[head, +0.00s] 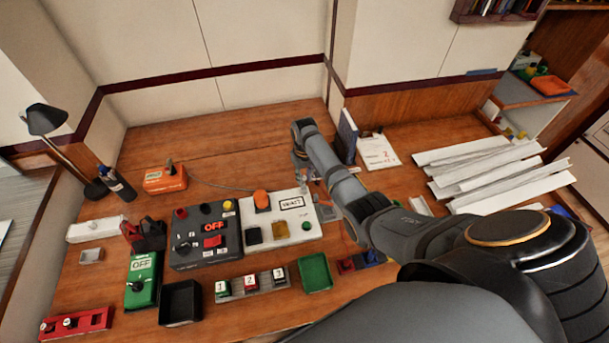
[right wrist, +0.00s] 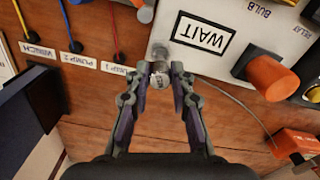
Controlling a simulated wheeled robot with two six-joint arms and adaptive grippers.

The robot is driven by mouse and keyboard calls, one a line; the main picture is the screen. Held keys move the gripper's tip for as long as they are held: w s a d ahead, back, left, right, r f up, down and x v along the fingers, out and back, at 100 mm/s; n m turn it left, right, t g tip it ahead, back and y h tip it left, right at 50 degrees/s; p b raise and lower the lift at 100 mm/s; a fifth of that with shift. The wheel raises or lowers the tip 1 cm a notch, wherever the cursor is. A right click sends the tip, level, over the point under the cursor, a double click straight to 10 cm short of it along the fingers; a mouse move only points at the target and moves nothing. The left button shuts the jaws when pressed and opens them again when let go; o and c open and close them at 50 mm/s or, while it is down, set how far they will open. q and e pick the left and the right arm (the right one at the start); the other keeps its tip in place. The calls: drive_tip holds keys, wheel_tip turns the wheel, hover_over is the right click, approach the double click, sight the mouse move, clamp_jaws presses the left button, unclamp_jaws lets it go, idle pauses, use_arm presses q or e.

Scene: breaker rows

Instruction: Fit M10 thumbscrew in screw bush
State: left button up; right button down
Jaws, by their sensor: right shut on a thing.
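My right gripper (right wrist: 161,72) is shut on a small pale metal piece (right wrist: 160,80), which looks like the M10 thumbscrew. In the head view, my right gripper (head: 301,165) is small, at the back right corner of the white WAIT panel (head: 272,233), and the thumbscrew cannot be made out. My left gripper is not in view.
In the wrist view, red, blue and yellow cables run above labels such as PUMP (right wrist: 75,60). An orange knob (right wrist: 270,76) stands to the right. In the head view, a grey switch box (head: 205,250), a green tray (head: 315,272) and white channels (head: 480,170) lie on the bench.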

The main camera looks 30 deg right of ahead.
sight(304, 178)
drive_tip(key=shift+f, duration=0.1)
idle(0.3)
drive_tip(key=shift+p, duration=0.3)
drive_tip(key=shift+p, duration=0.5)
idle(1.1)
drive_tip(key=shift+f+b, duration=1.15)
drive_tip(key=shift+f, duration=0.5)
drive_tip(key=c, duration=1.1)
unclamp_jaws()
drive_tip(key=shift+r, duration=0.1)
